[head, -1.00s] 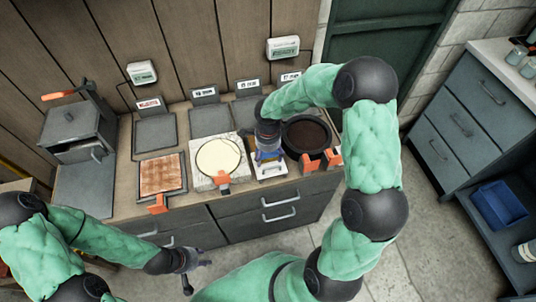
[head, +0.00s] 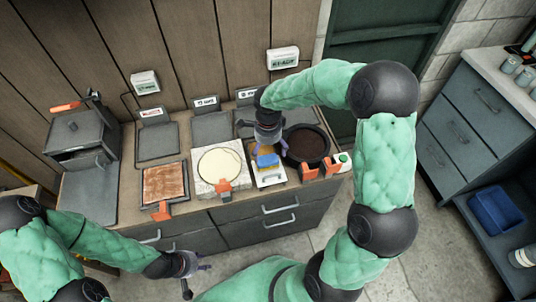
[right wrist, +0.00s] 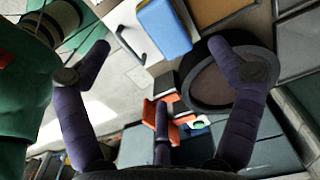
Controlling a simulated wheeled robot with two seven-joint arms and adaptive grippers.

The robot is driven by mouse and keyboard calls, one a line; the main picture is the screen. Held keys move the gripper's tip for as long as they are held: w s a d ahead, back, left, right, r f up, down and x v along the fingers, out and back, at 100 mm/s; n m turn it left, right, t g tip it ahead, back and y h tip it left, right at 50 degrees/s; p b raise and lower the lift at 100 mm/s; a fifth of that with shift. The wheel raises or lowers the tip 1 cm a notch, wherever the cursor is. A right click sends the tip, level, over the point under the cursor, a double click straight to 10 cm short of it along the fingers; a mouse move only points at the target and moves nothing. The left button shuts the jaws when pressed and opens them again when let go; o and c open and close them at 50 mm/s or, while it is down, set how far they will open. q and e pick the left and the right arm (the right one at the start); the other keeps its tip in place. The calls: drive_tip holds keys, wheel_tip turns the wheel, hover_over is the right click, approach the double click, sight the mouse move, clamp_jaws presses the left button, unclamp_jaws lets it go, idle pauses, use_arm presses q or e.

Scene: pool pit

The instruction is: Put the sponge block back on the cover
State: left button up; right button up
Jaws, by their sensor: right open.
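The blue sponge block (head: 267,160) lies on a narrow white board on the counter, beside a tan piece. In the right wrist view the blue block (right wrist: 165,27) lies beyond my fingertips, with the tan piece (right wrist: 210,10) next to it. I cannot tell which part is the cover. My right gripper (head: 268,142) is above the block, apart from it; in the right wrist view my right gripper (right wrist: 160,50) is open with nothing between its fingers. My left gripper (head: 192,264) hangs in front of the counter, away from the block; its finger opening is unclear.
A dark round pan (head: 306,145) stands right of the board. A cream disc on a pale slab (head: 203,187) and a brown square in a tray (head: 164,183) lie to the left. Orange clips (head: 310,172) line the front edge. A grey box (head: 77,140) stands far left.

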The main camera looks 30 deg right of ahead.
drive_tip(key=shift+r+p, duration=0.3)
drive_tip(key=shift+r, duration=1.3)
